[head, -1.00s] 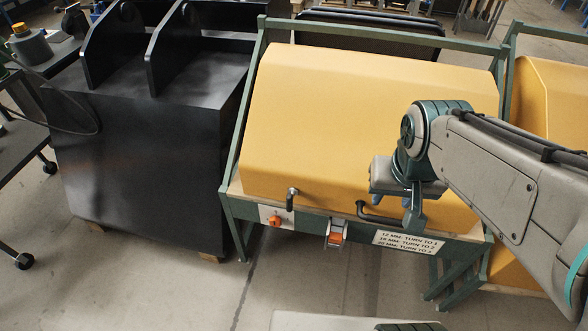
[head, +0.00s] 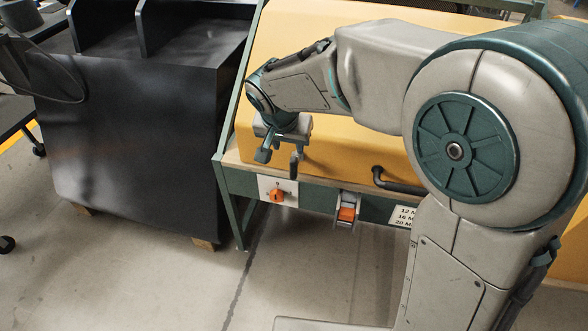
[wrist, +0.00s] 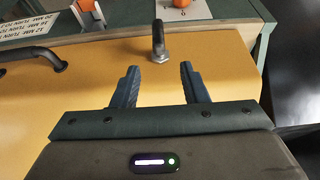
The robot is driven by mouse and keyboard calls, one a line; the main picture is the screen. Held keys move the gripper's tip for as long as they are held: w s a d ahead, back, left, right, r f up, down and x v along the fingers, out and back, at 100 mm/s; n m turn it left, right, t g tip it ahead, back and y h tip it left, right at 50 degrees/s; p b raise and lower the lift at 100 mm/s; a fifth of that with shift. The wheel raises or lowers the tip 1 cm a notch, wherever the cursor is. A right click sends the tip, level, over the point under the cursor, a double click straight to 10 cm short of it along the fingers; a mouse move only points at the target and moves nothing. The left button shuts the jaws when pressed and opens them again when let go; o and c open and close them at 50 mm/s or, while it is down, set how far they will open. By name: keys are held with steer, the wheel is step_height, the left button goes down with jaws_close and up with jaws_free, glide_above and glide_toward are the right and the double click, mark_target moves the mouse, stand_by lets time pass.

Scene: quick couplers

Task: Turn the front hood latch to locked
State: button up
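The hood latch (head: 294,165) is a small dark lever on the lower front edge of the yellow hood (head: 338,150), near its left end. In the wrist view the latch (wrist: 158,42) stands on a round metal base, its lever pointing up in the picture toward the hood's front edge. My gripper (head: 280,150) is above and beside the latch at the hood's front. In the wrist view my gripper (wrist: 158,76) is open and empty, its two fingers short of the latch, which lies ahead between their lines. I see no marking for locked.
A large black cabinet (head: 140,150) stands to the left. The floor in front is clear.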

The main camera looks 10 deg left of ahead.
mark_target(294, 165)
steer(key=b+x, duration=0.2)
steer(key=x, duration=1.1)
steer(key=shift+b, duration=0.3)
jaws_close()
